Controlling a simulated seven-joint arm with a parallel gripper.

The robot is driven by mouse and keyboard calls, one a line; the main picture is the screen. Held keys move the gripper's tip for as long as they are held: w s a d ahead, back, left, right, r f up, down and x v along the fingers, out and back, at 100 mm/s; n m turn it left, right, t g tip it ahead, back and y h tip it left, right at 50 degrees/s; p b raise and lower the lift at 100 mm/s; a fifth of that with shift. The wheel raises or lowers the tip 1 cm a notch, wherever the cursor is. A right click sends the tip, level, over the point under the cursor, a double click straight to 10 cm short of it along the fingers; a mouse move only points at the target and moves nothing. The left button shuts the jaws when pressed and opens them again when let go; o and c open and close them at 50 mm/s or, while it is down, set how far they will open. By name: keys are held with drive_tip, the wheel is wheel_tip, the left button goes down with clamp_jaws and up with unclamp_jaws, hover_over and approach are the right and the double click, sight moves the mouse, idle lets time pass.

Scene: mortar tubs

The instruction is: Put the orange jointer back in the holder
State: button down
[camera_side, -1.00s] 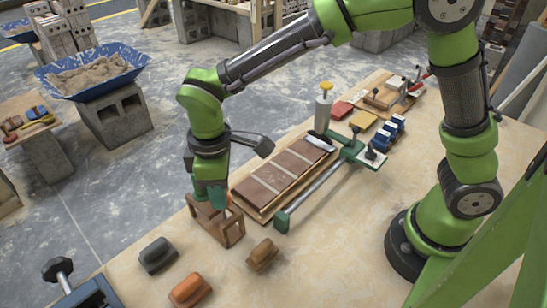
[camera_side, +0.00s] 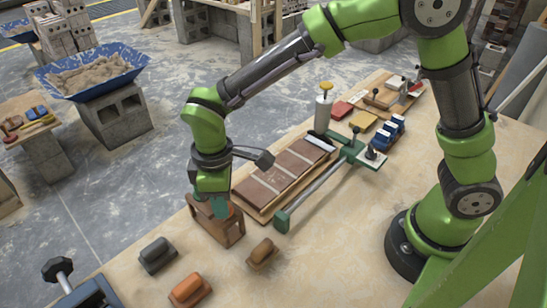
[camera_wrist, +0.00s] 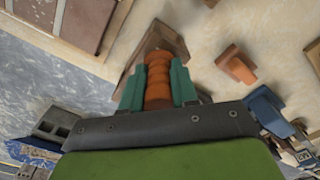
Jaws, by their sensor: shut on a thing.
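The orange jointer shows by its ribbed orange handle (camera_wrist: 158,82) in the wrist view, clasped between the two green fingers of my gripper (camera_wrist: 157,88). In the side view my gripper (camera_side: 214,207) is low at the brown wooden holder (camera_side: 228,232), with its fingers at the top of the holder. The holder also shows behind the handle in the wrist view (camera_wrist: 152,38). The jointer's lower part is hidden, so I cannot tell how far it sits in the holder.
A dark block tool (camera_side: 157,255), an orange one (camera_side: 190,290) and a brown one (camera_side: 262,253) lie near the holder. A tile board (camera_side: 283,178) and a green-ended rail (camera_side: 318,190) stand to the right. A blue clamp (camera_side: 90,294) is at the front left.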

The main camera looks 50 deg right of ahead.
drive_tip(key=c, duration=0.8)
unclamp_jaws()
drive_tip(key=shift+o, duration=0.3)
drive_tip(key=o, duration=0.4)
drive_tip(key=shift+o, duration=0.2)
drive_tip(key=shift+r, duration=3.95)
